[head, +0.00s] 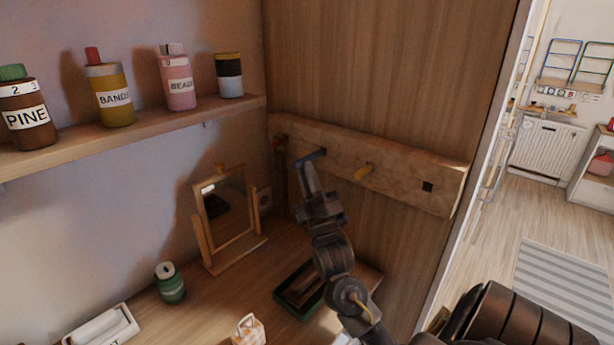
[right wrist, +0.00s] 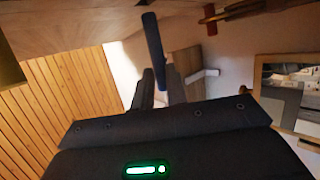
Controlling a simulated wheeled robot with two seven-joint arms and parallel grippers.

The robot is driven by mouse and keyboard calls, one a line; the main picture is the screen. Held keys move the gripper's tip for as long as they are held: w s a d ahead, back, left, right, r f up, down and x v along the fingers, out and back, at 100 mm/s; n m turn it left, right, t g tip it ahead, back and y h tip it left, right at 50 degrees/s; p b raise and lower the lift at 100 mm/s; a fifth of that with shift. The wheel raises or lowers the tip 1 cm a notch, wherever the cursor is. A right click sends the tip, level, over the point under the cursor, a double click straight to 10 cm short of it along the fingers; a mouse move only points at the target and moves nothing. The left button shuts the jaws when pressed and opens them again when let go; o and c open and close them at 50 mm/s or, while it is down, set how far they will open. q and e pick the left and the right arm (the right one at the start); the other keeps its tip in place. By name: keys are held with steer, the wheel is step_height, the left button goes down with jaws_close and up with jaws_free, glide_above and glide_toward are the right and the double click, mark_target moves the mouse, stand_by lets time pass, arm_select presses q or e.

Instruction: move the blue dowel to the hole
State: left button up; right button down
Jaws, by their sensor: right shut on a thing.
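The blue dowel (head: 309,158) is between the fingers of my right gripper (head: 309,178), in front of the wooden peg board (head: 395,178). It also shows in the right wrist view (right wrist: 153,45), sticking up past the fingertips (right wrist: 161,88). I cannot tell whether its far end touches the board. A yellow dowel (head: 363,172) and a red dowel (head: 280,143) stick out of the board. My left gripper is not in view.
A shelf (head: 150,130) with several labelled bottles is at upper left. Below, a tilting mirror (head: 228,215), a green jar (head: 170,284), a white tray (head: 103,328) and a green-edged tray (head: 298,300) stand on the desk. Space before the board's right part looks clear.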

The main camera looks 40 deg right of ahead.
steer(key=shift+p, duration=0.45)
stand_by(1.1)
steer(key=shift+w+d+b, duration=0.2)
steer(key=shift+d+b, duration=0.1)
steer(key=shift+d, duration=2.45)
steer(key=c, duration=1.3)
jaws_free()
steer(key=b+v, duration=0.4)
steer(key=v, duration=0.6)
steer(key=shift+s+a+f, duration=0.1)
steer(key=shift+s+f, duration=0.15)
steer(key=shift+s, duration=0.05)
